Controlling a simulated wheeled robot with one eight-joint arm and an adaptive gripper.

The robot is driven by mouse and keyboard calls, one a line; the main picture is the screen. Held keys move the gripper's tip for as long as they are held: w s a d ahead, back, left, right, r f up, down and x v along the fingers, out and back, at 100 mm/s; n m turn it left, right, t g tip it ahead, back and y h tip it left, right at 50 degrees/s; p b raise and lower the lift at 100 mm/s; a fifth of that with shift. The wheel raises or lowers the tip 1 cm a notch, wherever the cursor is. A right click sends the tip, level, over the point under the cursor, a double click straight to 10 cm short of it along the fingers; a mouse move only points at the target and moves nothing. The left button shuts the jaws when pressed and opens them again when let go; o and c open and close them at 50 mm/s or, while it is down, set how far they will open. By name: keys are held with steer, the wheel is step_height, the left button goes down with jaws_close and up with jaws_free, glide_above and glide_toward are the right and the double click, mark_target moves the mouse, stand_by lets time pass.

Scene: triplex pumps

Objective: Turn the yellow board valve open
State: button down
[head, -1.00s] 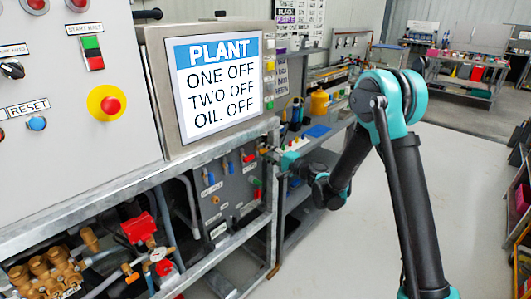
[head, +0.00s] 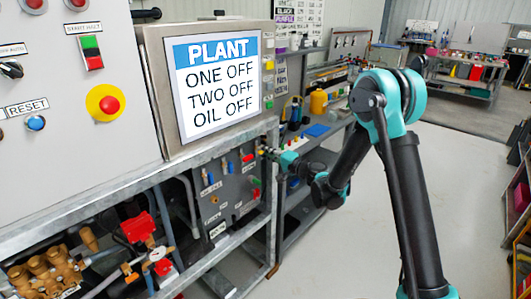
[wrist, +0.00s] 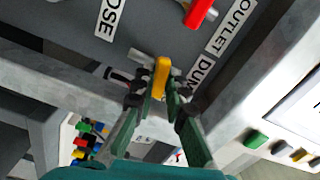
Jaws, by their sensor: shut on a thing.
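The yellow board valve's handle (wrist: 161,77) shows in the wrist view on the grey board (wrist: 140,28), beside white labels. My gripper (wrist: 158,90) is shut on this handle, with one finger at each side of it. The handle points along the fingers in that view, and the metal valve body is partly hidden behind the fingertips. In the head view my gripper (head: 273,153) is at the right edge of the grey board (head: 225,190), where the yellow handle is too small to make out clearly.
A red-handled valve (wrist: 201,12) sits on the board near the yellow one. A metal frame rail (wrist: 60,75) runs close by my gripper. The PLANT screen (head: 212,80) stands above the board. A side bench (head: 318,140) is behind my arm.

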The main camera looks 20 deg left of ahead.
steer(key=shift+n, duration=7.6)
steer(key=c, duration=1.5)
jaws_free()
steer(key=shift+c, duration=0.2)
steer(key=shift+d, duration=0.1)
steer(key=v, duration=1.2)
